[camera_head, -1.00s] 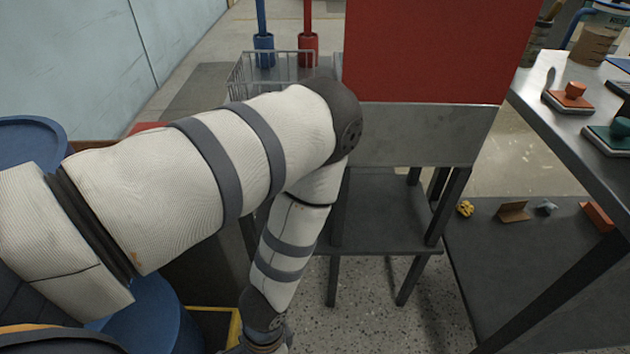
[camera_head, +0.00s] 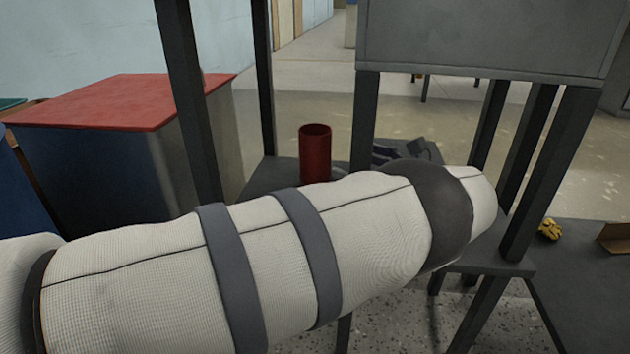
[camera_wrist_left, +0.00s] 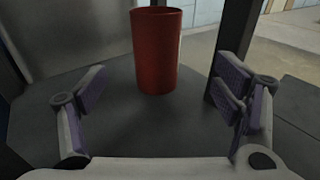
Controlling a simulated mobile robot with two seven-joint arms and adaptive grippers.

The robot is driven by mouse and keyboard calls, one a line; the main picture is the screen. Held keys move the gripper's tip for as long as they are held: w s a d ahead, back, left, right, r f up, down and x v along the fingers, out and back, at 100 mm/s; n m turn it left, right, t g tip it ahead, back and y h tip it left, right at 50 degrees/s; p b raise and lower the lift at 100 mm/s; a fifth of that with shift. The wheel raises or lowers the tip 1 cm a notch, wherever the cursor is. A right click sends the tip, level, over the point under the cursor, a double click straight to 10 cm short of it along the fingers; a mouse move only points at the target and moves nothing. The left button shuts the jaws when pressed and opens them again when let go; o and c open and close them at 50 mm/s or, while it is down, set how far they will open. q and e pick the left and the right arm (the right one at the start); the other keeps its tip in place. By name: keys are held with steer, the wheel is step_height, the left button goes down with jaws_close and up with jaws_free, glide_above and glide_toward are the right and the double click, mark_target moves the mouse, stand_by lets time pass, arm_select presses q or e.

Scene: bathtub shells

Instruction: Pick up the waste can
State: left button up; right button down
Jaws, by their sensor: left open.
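The waste can is a red, open-topped cylinder (camera_head: 315,155) standing upright on a low dark shelf, between dark posts in the head view. In the left wrist view the can (camera_wrist_left: 157,55) stands straight ahead, a little above the middle of the picture. My left gripper (camera_wrist_left: 165,95) is open and empty, with its fingers spread to either side, short of the can and not touching it. My right gripper is in neither view.
The dark shelf (camera_wrist_left: 110,120) has posts close around the can; one post (camera_wrist_left: 233,50) stands just right of it. A grey panel (camera_head: 480,40) hangs above the shelf at right. A red-lidded bin (camera_head: 130,100) stands at left. A yellow object (camera_head: 550,229) lies at right.

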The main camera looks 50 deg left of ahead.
mark_target(327, 147)
arm_select(q)
steer(key=shift+s+a+r+g+y, duration=0.3)
steer(key=shift+a+r+y, duration=0.25)
steer(key=shift+a, duration=0.2)
steer(key=a, duration=0.4)
steer(key=shift+s+a, duration=0.15)
steer(key=shift+a, duration=0.2)
steer(key=a+b, duration=0.2)
steer(key=a, duration=0.3)
steer(key=shift+s+a, duration=0.1)
steer(key=shift+a, duration=0.25)
steer(key=c, duration=1.4)
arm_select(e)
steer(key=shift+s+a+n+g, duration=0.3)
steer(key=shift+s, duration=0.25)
